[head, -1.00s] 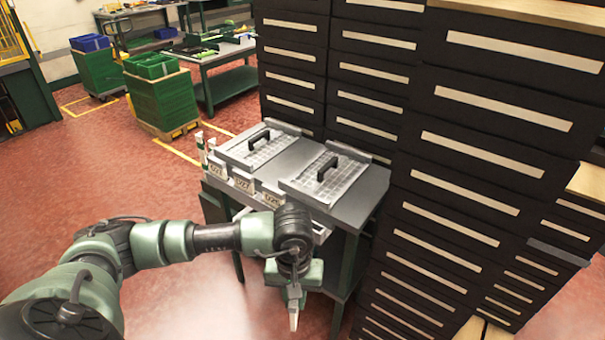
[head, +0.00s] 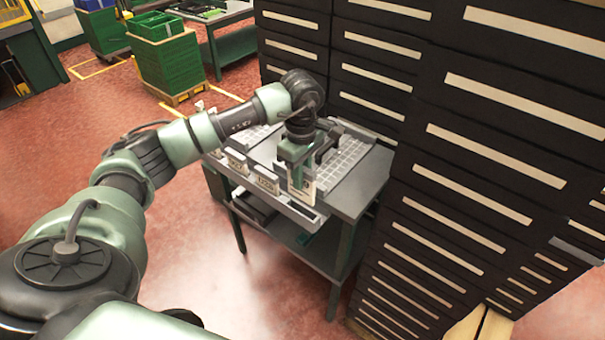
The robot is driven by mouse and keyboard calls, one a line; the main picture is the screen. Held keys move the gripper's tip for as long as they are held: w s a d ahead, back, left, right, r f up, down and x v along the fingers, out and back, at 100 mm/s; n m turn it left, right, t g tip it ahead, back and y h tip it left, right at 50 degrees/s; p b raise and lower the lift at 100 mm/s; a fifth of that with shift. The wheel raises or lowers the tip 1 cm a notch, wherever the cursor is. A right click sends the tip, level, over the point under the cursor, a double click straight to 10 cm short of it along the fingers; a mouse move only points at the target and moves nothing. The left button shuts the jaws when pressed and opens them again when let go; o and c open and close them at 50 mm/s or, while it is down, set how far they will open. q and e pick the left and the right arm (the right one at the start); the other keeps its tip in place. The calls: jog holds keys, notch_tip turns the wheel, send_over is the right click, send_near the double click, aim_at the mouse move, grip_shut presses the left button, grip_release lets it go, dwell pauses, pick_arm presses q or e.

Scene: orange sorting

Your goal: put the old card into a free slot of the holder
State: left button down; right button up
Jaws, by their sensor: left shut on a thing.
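My left gripper (head: 297,182) is at the front edge of the grey table, shut on a pale card (head: 307,194) that stands roughly upright. The card is partly covered by the fingers. Several pale cards with printed numbers stand in a row along the table's front edge, among them one card (head: 237,162) and another card (head: 265,182) just left of my gripper. I cannot tell whether the held card touches the table edge or the row, nor which part is the holder. My right gripper is not in view.
The grey table (head: 352,197) carries perforated trays with black handles, partly behind my left arm. A long open tray or drawer (head: 300,214) juts out below its front edge. Tall black drawer cabinets (head: 450,150) close off the right.

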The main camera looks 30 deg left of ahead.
aim_at(302, 195)
pick_arm(q)
jog(key=shift+w+f+b, duration=0.1)
jog(key=shift+f+b, duration=0.2)
jog(key=shift+f, duration=0.45)
jog(key=shift+f+b, duration=0.5)
jog(key=shift+f, duration=0.4)
jog(key=shift+f+b, duration=1.35)
jog(key=shift+f, duration=0.45)
jog(key=shift+f+b, duration=0.9)
jog(key=shift+f, duration=0.25)
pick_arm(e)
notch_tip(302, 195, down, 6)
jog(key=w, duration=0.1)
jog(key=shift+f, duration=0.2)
pick_arm(q)
jog(key=c, duration=1.3)
grip_release()
jog(key=shift+r, duration=0.1)
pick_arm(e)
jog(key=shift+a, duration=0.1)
